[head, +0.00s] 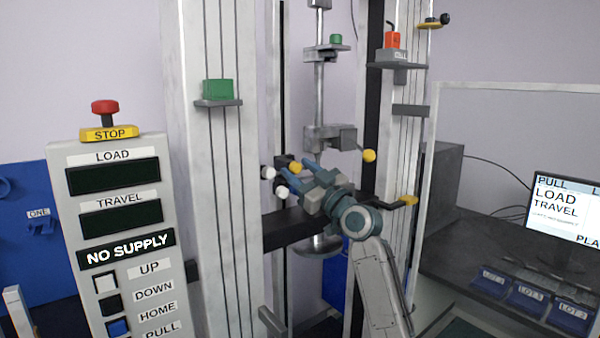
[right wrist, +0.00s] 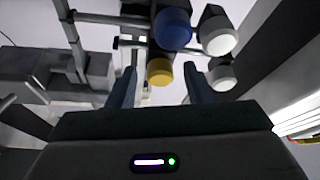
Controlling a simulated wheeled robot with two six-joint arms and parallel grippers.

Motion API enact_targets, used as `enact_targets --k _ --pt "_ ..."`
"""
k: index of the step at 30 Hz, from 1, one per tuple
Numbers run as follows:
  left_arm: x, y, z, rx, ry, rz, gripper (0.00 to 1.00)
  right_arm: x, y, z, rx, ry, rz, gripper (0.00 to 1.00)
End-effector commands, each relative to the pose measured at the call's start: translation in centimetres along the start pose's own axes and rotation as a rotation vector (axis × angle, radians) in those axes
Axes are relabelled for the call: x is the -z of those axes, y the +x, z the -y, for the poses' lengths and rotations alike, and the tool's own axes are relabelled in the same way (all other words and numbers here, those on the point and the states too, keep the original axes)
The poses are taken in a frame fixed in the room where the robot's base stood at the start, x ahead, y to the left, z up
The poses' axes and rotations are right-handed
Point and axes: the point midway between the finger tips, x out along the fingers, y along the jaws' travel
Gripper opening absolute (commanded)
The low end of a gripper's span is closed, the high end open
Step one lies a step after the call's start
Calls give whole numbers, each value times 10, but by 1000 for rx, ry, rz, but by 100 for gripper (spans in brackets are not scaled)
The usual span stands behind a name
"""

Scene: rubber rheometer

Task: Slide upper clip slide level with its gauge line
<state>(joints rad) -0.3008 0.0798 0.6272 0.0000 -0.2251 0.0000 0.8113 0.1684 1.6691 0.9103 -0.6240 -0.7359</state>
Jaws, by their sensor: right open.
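My right gripper (head: 294,177) is open among small knobs at the middle of the machine, in front of a dark upright. A yellow knob (head: 295,167) and two white knobs (head: 268,172) are close to its fingertips. In the right wrist view, my right gripper (right wrist: 158,78) has the yellow knob (right wrist: 160,71) in the gap between its fingers, apparently beyond the tips. A blue knob (right wrist: 172,30) and white knobs (right wrist: 218,36) are farther out. I cannot tell which part is the upper clip slide, and no gauge line is readable. Contact is not visible. My left gripper is not in view.
A grip block (head: 322,138) with a yellow ball handle (head: 369,156) is just above my right gripper. A control panel (head: 120,230) with a red stop button stands left. A dark bench (head: 470,255) with blue lot bins and a screen (head: 565,208) is right.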

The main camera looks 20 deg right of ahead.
Motion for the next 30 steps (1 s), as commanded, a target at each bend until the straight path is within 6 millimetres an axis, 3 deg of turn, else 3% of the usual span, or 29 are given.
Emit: enact_targets --k 16,21,30 --pt "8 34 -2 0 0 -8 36 -3 -93 0 -1 -6 1 46" --pt "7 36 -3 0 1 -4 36 -1 -105 0 0 -2 1 46" --pt "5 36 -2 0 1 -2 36 0 -107 0 0 0 1 46"
